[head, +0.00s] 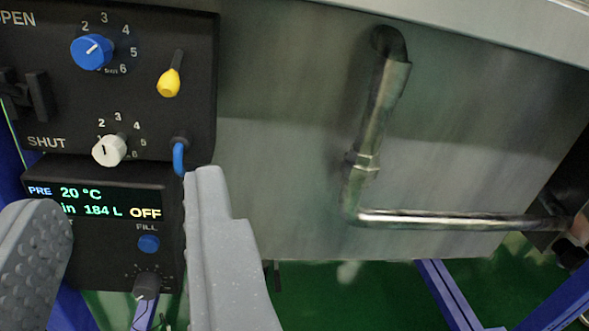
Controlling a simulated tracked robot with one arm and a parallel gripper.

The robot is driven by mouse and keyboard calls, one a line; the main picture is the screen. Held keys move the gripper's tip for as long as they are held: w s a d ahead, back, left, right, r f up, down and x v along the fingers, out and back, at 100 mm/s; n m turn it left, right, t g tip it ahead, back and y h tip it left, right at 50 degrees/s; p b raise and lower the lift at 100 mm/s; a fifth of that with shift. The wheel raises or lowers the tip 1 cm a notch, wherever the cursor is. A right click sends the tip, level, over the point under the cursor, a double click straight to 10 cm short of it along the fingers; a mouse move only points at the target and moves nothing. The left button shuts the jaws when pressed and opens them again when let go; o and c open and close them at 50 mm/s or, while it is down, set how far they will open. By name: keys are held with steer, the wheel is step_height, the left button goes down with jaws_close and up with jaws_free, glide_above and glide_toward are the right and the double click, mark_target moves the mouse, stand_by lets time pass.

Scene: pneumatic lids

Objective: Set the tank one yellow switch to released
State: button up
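The yellow switch (169,82) is a small toggle with a yellow tip on the black control panel (200,30), at the upper left of the head view. Its yellow tip points down and slightly left from a dark stem. My gripper (130,205) is open, its two grey fingers spread apart in front of the lower part of the panel. The fingers are below the yellow switch, and nothing shows between them but the panel and its display. I cannot read any label for the tank number or the switch's positions.
A blue-tipped switch (178,158) sits below the yellow one, close to my right finger. A blue knob (92,52), a white knob (109,150) and a black lever (38,95) are on the panel. A display (100,203) reads OFF. A metal pipe (370,140) runs along the tank wall (285,110).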

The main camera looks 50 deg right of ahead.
mark_target(168, 93)
steer(key=b+x, duration=0.1)
steer(key=x, duration=0.8)
steer(key=b+x, duration=0.1)
steer(key=x, duration=0.3)
steer(key=shift+d+f+b, duration=0.2)
steer(key=shift+d+b, duration=0.1)
steer(key=shift+d, duration=0.05)
